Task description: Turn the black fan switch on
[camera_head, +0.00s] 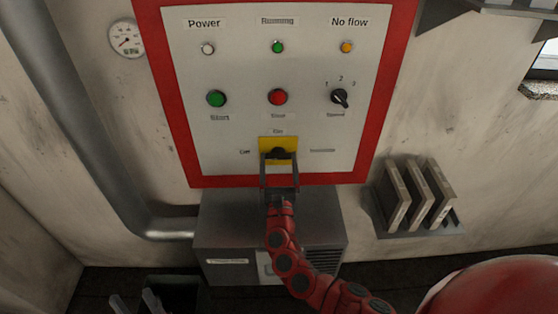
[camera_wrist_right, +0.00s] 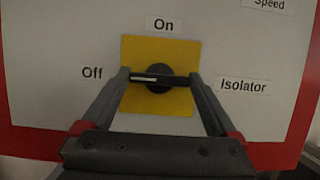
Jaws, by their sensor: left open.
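The black fan switch (camera_wrist_right: 159,78) sits on a yellow plate (camera_wrist_right: 160,48) low on the control panel; in the head view the black fan switch (camera_head: 279,153) is partly covered by my gripper. Its bar lies level, with the white mark on the left, toward the "Off" label. "On" is above and "Isolator" is to the right. My right gripper (camera_wrist_right: 159,79) has one finger at each end of the bar, and no gap shows between fingers and bar. My left gripper (camera_head: 136,302) is open and empty at the bottom left of the head view.
Above the switch are a green button (camera_head: 216,98), a red button (camera_head: 277,97) and a speed knob (camera_head: 339,97). A grey box (camera_head: 222,240) is below the panel. A rack (camera_head: 383,222) with upright plates stands right; a pipe (camera_head: 98,140) runs down the left.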

